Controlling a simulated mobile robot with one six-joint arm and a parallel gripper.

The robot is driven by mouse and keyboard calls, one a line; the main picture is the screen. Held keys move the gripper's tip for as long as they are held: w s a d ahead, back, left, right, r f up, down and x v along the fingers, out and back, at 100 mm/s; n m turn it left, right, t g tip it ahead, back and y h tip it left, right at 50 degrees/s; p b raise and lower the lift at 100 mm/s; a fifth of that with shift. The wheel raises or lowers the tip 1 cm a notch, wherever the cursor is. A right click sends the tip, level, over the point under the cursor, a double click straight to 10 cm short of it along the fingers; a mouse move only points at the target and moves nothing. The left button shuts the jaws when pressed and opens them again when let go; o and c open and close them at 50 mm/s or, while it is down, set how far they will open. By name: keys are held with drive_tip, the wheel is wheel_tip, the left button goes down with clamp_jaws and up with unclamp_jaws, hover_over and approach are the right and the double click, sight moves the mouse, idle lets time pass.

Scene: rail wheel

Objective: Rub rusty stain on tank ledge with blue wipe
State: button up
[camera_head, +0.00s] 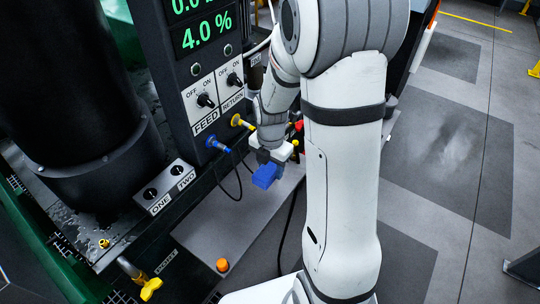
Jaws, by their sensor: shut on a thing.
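My gripper (271,160) is shut on a blue wipe (265,177), a small block-like blue piece. It hangs in front of the control panel, above a grey plate. The tank ledge (130,222) is at the left, dark and wet-looking around a large black cylinder. I cannot make out a clear rusty stain on it; parts of the ledge are hidden by the cylinder and the switch box. The wipe is apart from the ledge, to its right.
The control panel (201,75) has FEED and RETURN switches, with blue (217,144) and yellow plugs and hanging cables below. A box labelled ONE and TWO (168,187) stands on the ledge. A yellow valve (150,287) juts out in front. An orange knob (222,265) sits on the grey plate (225,235).

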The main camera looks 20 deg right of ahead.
drive_tip(key=shift+r+p, duration=0.7)
drive_tip(key=shift+r, duration=0.5)
